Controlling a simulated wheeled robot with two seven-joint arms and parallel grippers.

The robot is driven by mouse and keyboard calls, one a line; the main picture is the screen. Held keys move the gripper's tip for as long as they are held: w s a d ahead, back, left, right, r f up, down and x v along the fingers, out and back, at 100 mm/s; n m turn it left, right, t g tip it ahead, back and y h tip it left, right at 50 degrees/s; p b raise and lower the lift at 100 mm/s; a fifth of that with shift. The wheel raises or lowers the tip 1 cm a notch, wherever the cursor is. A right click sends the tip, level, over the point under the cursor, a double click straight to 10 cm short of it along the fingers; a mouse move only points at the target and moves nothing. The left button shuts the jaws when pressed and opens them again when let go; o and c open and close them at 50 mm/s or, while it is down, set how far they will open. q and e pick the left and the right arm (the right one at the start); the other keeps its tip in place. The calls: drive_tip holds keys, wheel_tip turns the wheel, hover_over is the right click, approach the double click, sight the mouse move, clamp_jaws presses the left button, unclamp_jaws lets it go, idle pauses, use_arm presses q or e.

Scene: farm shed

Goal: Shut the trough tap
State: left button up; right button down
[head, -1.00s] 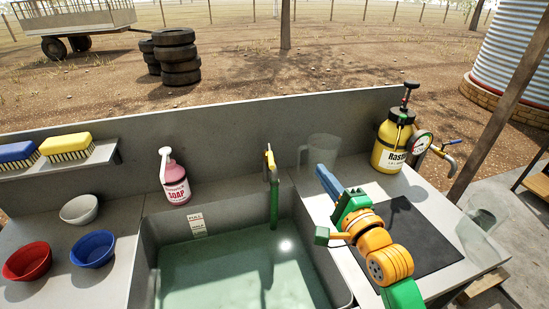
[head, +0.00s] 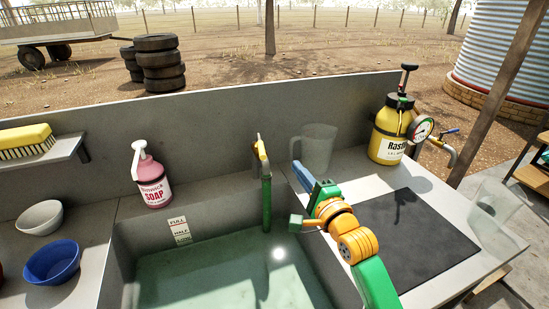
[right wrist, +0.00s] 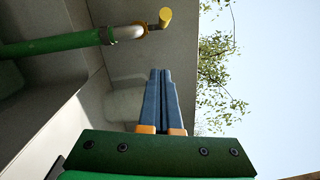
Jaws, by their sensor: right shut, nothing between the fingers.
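The trough tap (head: 262,152) stands at the back of the trough (head: 120,262), with a yellow handle on top and a green pipe (head: 267,204) hanging down towards the water (head: 215,280). The right wrist view shows the yellow handle end (right wrist: 165,17) and the green pipe (right wrist: 50,46) at upper left. My right gripper (head: 297,167) has its blue fingers together and empty, a little right of the tap and apart from it. Its fingers (right wrist: 159,74) also show in the right wrist view. I cannot tell whether water is running. My left gripper is not in view.
A clear jug (head: 318,150) stands just behind my right gripper. A yellow sprayer (head: 388,130) stands at right, behind a dark mat (head: 420,240). A clear cup (head: 495,210) is at the right edge. A soap bottle (head: 153,180) and blue bowl (head: 52,263) are left.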

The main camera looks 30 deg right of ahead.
sight(261, 150)
drive_tip(key=w+a+r+p, duration=0.1)
drive_tip(key=w+a+p, duration=0.1)
drive_tip(key=w, duration=0.4)
drive_tip(key=shift+w+a, duration=0.3)
drive_tip(key=shift+w, duration=0.1)
